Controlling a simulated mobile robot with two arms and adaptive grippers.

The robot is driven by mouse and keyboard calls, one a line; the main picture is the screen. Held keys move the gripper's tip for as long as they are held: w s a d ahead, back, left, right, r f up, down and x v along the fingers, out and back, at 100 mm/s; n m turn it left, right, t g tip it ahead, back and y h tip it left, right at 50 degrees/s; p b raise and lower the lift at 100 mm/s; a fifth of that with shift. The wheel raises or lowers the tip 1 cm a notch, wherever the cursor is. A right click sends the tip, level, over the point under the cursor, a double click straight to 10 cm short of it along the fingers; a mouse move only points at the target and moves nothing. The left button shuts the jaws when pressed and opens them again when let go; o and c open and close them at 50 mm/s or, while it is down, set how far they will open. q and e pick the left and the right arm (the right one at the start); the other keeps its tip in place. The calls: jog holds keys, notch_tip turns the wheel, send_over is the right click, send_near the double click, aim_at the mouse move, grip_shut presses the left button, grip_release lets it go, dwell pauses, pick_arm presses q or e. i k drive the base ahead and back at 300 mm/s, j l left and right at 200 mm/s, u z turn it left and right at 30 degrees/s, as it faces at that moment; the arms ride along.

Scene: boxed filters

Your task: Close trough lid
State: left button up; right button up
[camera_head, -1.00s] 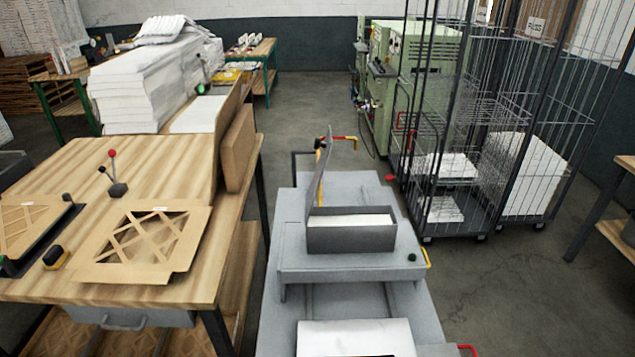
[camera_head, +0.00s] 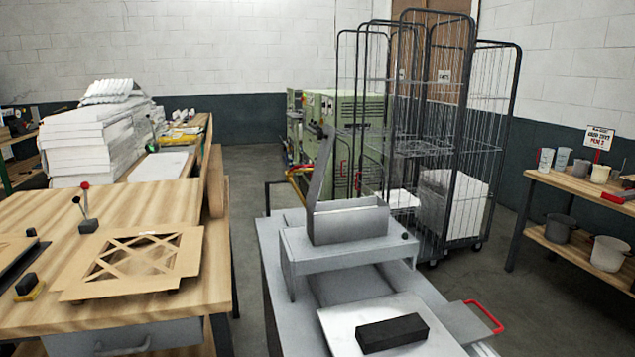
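The grey trough (camera_head: 349,222) sits on a raised grey platform of the machine in the middle of the head view. Its lid (camera_head: 322,168) stands open, raised nearly upright at the trough's left end. A pale strip shows along the trough's upper edge; the inside is mostly hidden at this low angle. Neither of my grippers shows in the head view.
A black block (camera_head: 392,333) lies on a pale plate (camera_head: 345,335) in front of the trough. A red handle (camera_head: 485,316) sticks out at right. A wooden table (camera_head: 40,215) with a cardboard frame (camera_head: 140,263) stands left.

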aim_at(327, 137)
jog(key=i+l+u, duration=0.1)
jog(key=l+u, duration=0.35)
jog(key=l, duration=0.2)
jog(key=l+u, duration=0.4)
jog(key=l, duration=0.3)
